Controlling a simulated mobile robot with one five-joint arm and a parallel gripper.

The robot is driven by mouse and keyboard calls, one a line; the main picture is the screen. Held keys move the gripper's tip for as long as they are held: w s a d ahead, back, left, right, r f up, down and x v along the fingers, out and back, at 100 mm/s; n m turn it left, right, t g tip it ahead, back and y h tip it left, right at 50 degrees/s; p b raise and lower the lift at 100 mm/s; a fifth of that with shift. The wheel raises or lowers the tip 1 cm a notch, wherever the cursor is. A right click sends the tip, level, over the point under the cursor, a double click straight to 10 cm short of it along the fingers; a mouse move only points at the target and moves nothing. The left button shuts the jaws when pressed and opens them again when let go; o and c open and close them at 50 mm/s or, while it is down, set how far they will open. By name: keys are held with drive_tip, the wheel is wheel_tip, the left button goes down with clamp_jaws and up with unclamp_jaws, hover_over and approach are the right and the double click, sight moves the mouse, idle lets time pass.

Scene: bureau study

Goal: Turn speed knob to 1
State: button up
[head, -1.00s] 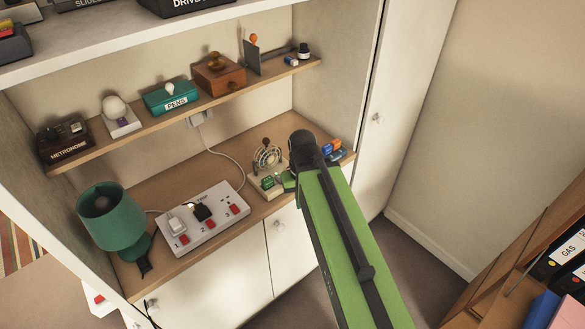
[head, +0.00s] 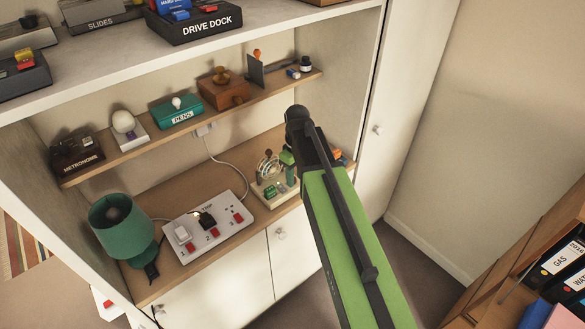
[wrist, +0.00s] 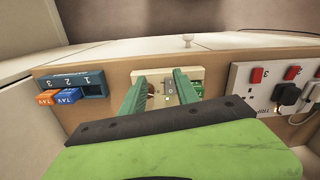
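A beige device (head: 283,187) with a round ringed frame (head: 268,166) and green parts stands on the lower shelf, in the middle of the head view. In the wrist view the beige device (wrist: 171,92) sits between my two green fingers, with a small grey part marked with a digit that looks like 0. I cannot tell the speed knob's shape or setting clearly. My gripper (wrist: 158,88) is open, its fingers apart and nothing clearly held. In the head view my gripper (head: 288,160) is at the device's right side, and my arm hides part of that area.
A white power strip (head: 208,228) with red switches and a green lamp (head: 125,228) stand left of the device. A blue numbered holder (wrist: 93,86) with orange and blue blocks is on its other side. A shelf (head: 150,135) with several objects runs above.

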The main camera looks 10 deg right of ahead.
drive_tip(key=w+r+p, duration=0.7)
drive_tip(key=r+p, duration=0.2)
drive_tip(key=r, duration=0.2)
drive_tip(key=shift+n, duration=0.4)
drive_tip(key=f+b, duration=1.1)
drive_tip(key=b, duration=0.1)
drive_tip(key=f+b, duration=0.6)
drive_tip(key=shift+s+d+f, duration=0.15)
drive_tip(key=shift+s+f, duration=0.15)
drive_tip(key=shift+s, duration=0.1)
drive_tip(key=shift+r, duration=0.1)
clamp_jaws()
